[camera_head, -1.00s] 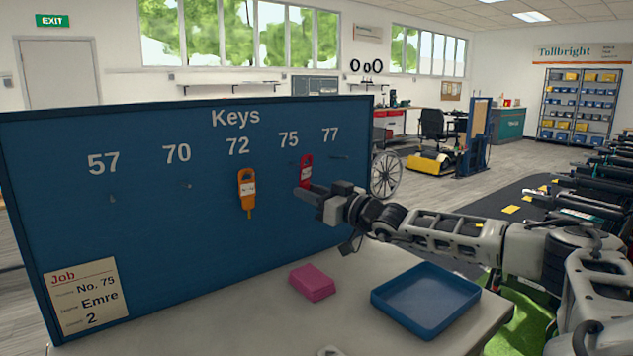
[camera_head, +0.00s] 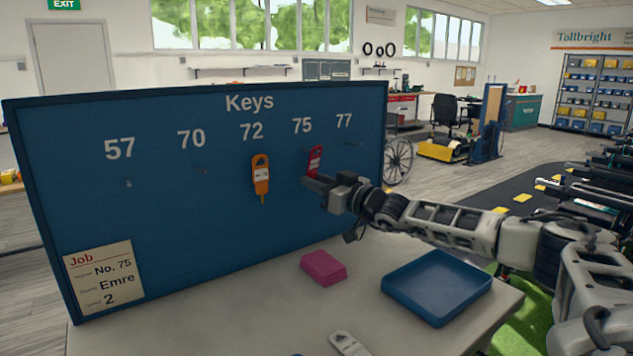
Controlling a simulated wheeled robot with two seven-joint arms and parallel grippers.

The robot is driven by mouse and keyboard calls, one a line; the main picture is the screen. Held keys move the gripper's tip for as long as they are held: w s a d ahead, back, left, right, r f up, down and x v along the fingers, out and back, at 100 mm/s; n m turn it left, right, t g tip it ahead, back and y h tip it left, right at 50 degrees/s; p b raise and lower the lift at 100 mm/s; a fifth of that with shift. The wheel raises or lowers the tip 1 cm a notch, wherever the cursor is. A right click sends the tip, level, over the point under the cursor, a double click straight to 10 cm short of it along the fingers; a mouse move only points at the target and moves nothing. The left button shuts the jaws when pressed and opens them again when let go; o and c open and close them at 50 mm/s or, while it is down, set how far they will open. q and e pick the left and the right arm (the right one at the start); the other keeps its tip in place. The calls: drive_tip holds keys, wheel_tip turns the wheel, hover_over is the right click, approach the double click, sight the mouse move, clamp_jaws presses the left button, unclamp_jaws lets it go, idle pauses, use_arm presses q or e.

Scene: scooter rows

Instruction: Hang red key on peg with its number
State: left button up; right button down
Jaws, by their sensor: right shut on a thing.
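The red key (camera_head: 315,160) is at the blue key board (camera_head: 120,225), just below the number 75. Its top leans a little to the right. My right gripper (camera_head: 318,182) is shut on the lower part of the red key and hides its lower end. I cannot tell whether the key's hole is around the peg under 75. An orange key (camera_head: 261,175) hangs below the number 72. Bare pegs show under 57 (camera_head: 128,183), 70 (camera_head: 203,170) and 77 (camera_head: 352,144). A job card (camera_head: 104,278) on the board reads No. 75, Emre, 2. My left gripper is not in view.
A pink block (camera_head: 323,268) and an empty blue tray (camera_head: 437,286) lie on the pale table (camera_head: 240,325) before the board. A light grey tag-like thing (camera_head: 349,343) lies at the front edge of the view.

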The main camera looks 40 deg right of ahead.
drive_tip(key=shift+d+f, duration=0.15)
drive_tip(key=shift+f, duration=0.15)
drive_tip(key=c, duration=1.5)
unclamp_jaws()
drive_tip(key=o, duration=0.4)
drive_tip(key=shift+d, duration=0.15)
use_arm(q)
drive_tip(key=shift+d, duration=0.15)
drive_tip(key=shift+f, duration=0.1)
use_arm(e)
drive_tip(key=shift+r, duration=0.1)
use_arm(q)
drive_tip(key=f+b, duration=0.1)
drive_tip(key=b, duration=0.3)
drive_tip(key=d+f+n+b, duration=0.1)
drive_tip(key=b, duration=0.3)
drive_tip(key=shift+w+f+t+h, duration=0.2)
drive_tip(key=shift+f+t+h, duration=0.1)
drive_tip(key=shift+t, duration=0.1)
use_arm(e)
drive_tip(key=s, duration=0.5)
drive_tip(key=s+d+f, duration=0.1)
drive_tip(key=s, duration=0.4)
drive_tip(key=s+d, duration=0.1)
drive_tip(key=s, duration=0.4)
drive_tip(key=shift+s+d+f, duration=0.1)
drive_tip(key=shift+s+f, duration=0.2)
drive_tip(key=shift+s, duration=0.1)
